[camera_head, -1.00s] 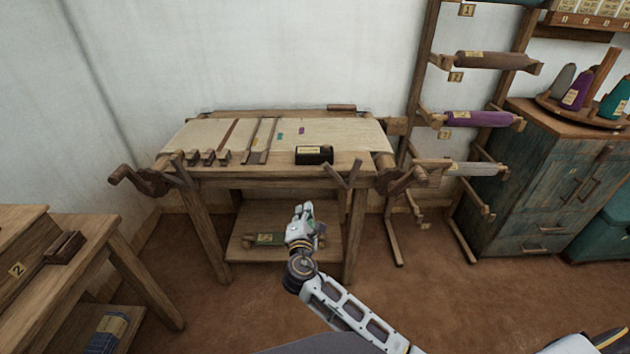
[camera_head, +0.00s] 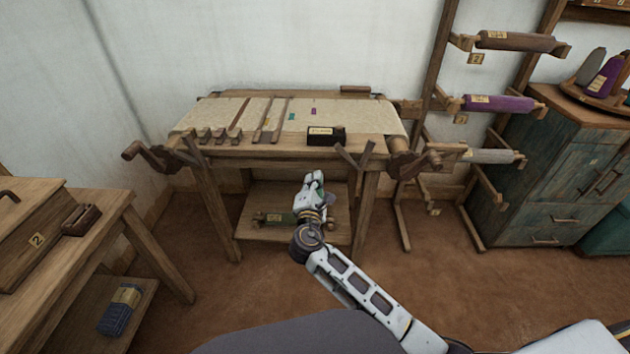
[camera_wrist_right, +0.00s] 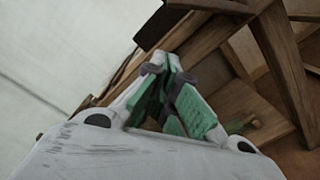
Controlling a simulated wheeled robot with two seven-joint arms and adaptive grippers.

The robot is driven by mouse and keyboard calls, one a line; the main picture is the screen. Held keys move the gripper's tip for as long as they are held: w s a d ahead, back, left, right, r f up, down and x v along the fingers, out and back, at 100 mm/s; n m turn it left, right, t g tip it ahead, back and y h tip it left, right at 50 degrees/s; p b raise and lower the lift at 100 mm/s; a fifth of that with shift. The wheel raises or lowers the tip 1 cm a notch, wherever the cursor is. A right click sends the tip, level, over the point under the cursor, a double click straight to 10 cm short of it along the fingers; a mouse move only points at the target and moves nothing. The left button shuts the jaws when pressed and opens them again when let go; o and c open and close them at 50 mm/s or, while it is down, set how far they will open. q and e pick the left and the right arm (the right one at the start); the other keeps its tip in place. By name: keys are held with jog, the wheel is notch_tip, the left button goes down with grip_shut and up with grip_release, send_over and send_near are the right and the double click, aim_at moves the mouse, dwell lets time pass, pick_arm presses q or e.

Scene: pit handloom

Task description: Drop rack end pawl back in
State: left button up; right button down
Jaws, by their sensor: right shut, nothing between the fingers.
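My right gripper (camera_head: 314,180) is shut and empty. It is in front of the loom table (camera_head: 250,152), below its top, over the lower shelf. In the right wrist view its green-padded fingers (camera_wrist_right: 170,65) meet at the tips, close to wooden framing. The warp beam's right end with its crank (camera_head: 405,163) is at the table's right front corner. A forked wooden piece (camera_head: 354,156) sticks up left of it. The roller rack (camera_head: 440,60) stands right of the table. I cannot make out the pawl for certain. My left gripper is out of view.
A black labelled box (camera_head: 326,136) lies on the loom's front edge. A wrapped roll (camera_head: 275,218) lies on the lower shelf (camera_head: 290,236). A wooden bench (camera_head: 95,250) is at left, a teal cabinet (camera_head: 560,170) at right. The brown floor between is open.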

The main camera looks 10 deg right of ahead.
aim_at(347, 157)
jog(key=b+x, duration=0.1)
jog(key=x, duration=0.7)
jog(key=shift+w+d, duration=0.1)
jog(key=shift+w, duration=0.15)
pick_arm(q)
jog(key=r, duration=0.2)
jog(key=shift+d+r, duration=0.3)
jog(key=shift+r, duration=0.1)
pick_arm(e)
jog(key=d, duration=0.1)
jog(key=d+r, duration=0.2)
jog(key=shift+s+d, duration=0.15)
jog(key=shift+d, duration=0.05)
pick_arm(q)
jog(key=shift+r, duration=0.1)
